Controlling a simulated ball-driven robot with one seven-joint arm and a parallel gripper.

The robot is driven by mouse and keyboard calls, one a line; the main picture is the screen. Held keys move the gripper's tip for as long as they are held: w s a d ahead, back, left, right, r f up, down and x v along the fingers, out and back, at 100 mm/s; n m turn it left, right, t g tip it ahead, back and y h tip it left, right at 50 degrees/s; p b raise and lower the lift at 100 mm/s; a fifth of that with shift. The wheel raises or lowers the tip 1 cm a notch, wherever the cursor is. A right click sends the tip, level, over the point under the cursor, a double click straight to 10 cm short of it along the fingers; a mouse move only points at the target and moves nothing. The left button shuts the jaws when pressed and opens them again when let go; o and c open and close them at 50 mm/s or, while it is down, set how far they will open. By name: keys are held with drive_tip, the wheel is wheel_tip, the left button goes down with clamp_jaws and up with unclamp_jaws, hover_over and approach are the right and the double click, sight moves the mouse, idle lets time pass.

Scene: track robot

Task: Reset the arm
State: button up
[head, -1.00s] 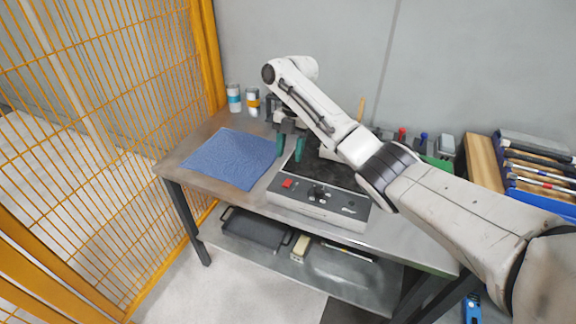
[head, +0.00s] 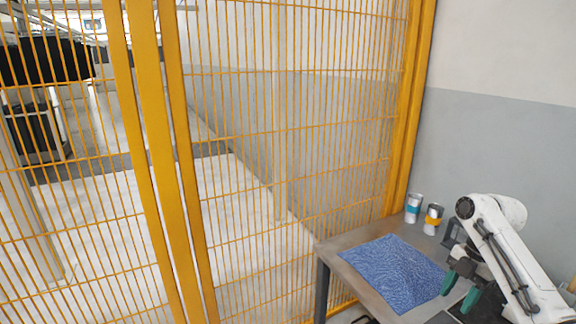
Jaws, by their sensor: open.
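My white arm (head: 508,250) reaches in from the lower right corner of the head view. My gripper (head: 461,293) has green fingertips and is open, with a gap between the fingers. It points down beside the right edge of a blue cloth (head: 395,272) on the metal table (head: 345,240). I see nothing between the fingers. The rest of the arm is cut off by the picture's edge.
Two cans, one with a teal band (head: 413,209) and one with a yellow band (head: 433,219), stand at the table's back. A yellow mesh fence (head: 290,130) rises left of the table. A grey wall (head: 500,140) stands behind.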

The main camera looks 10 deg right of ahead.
drive_tip(key=s+a+f+m+t+y, duration=0.1)
drive_tip(key=s+a+f+m, duration=0.4)
drive_tip(key=a+f, duration=0.45)
drive_tip(key=s+a+f+m, duration=0.5)
drive_tip(key=s+a+f, duration=0.1)
drive_tip(key=a, duration=0.6)
drive_tip(key=s+d+m+h, duration=0.2)
drive_tip(key=s+m, duration=0.4)
drive_tip(key=s, duration=0.6)
drive_tip(key=s+d+m+h, duration=0.2)
drive_tip(key=s+m, duration=0.3)
drive_tip(key=s, duration=0.7)
drive_tip(key=shift+s+f+m+t, duration=0.4)
drive_tip(key=shift+f, duration=0.05)
